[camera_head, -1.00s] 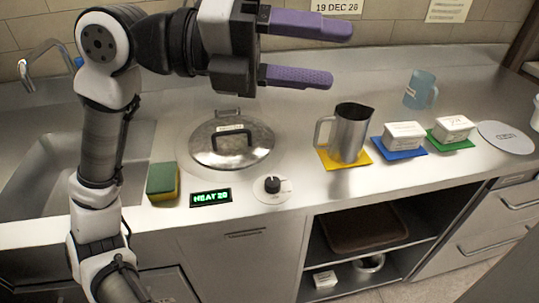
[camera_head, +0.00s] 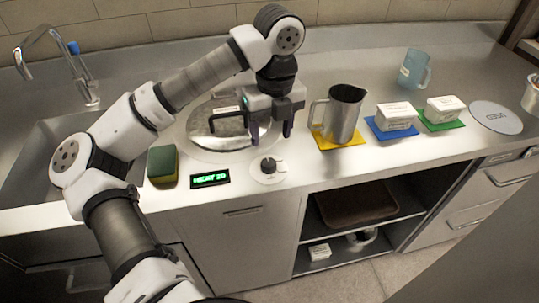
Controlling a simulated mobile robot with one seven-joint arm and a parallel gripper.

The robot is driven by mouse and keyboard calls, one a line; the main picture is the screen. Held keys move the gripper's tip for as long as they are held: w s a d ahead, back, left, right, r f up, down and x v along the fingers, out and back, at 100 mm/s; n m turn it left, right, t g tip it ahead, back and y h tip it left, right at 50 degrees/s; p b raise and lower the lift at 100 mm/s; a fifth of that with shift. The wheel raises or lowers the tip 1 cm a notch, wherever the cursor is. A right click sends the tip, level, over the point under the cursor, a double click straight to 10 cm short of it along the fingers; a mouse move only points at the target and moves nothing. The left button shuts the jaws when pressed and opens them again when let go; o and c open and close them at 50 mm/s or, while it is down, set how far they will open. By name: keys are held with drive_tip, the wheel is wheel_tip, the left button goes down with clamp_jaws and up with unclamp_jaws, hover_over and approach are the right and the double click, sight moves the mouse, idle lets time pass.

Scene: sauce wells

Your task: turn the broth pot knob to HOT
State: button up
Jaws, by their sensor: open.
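The broth pot knob (camera_head: 268,166) is a small black dial on a pale round plate at the counter's front edge. My gripper (camera_head: 271,138) is open and points down, a little above and behind the knob, with its fingers apart and nothing between them. The lidded broth pot (camera_head: 205,133) is sunk in the counter just behind, partly hidden by my gripper. A black display (camera_head: 210,179) with green text sits left of the knob; it seems to read HEAT and a number. The knob's pointer and marks are too small to read.
A green and yellow sponge (camera_head: 162,165) lies left of the display. A metal pitcher (camera_head: 340,115) stands on a yellow mat to the right. White tubs (camera_head: 396,115) on blue and green mats and a blue mug (camera_head: 414,69) are farther right. The sink (camera_head: 60,150) is at left.

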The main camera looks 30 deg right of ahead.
sight(269, 163)
drive_tip(key=f, duration=0.3)
drive_tip(key=f+p, duration=0.1)
drive_tip(key=f, duration=0.4)
drive_tip(key=shift+a+f, duration=0.25)
drive_tip(key=shift+f, duration=0.1)
drive_tip(key=c, duration=1)
drive_tip(key=shift+o, duration=0.2)
